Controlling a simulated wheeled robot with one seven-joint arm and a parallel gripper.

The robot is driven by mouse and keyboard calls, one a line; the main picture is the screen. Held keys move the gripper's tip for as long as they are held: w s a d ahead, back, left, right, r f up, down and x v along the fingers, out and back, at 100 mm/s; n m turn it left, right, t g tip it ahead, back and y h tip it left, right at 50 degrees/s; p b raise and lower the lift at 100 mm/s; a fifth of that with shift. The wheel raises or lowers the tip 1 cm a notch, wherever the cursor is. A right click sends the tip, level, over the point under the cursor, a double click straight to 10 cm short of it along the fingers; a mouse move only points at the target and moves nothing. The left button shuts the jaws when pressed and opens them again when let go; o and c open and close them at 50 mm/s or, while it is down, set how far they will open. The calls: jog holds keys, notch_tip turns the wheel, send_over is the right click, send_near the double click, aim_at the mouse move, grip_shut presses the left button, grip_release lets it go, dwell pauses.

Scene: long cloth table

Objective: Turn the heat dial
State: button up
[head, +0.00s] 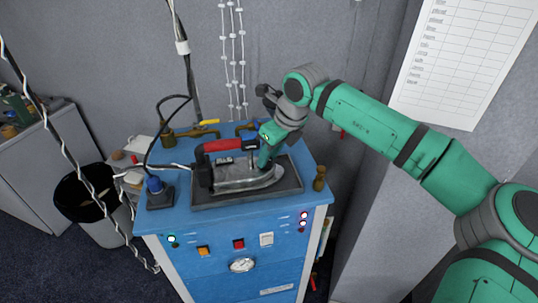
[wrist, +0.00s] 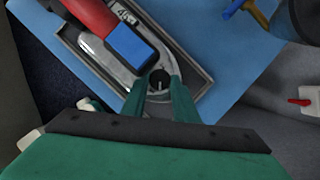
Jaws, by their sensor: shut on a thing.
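The iron (head: 238,182) has a metal body, a red handle and a blue block at the handle's front. It rests in a dark tray (head: 232,202) on the blue cabinet top. The heat dial (wrist: 159,78) is a small black round knob with a pale line, on the iron near its tip. My gripper (head: 264,160) reaches down onto the front of the iron from the right. In the wrist view, my gripper (wrist: 158,88) has one green finger on each side of the dial and is shut on it. In the head view, the dial is hidden behind the fingers.
The blue cabinet (head: 200,270) has lit buttons and a round knob on its front. A blue-topped device (head: 158,194) stands left of the tray, and a brass post (head: 319,178) at the right. Brass valves (head: 205,129) line the back. Cables hang at the left.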

jog(key=o, duration=1.1)
jog(key=shift+c, duration=0.2)
jog(key=shift+r, duration=0.1)
jog(key=v, duration=1)
jog(key=shift+d+r, duration=0.2)
jog(key=shift+r, duration=0.1)
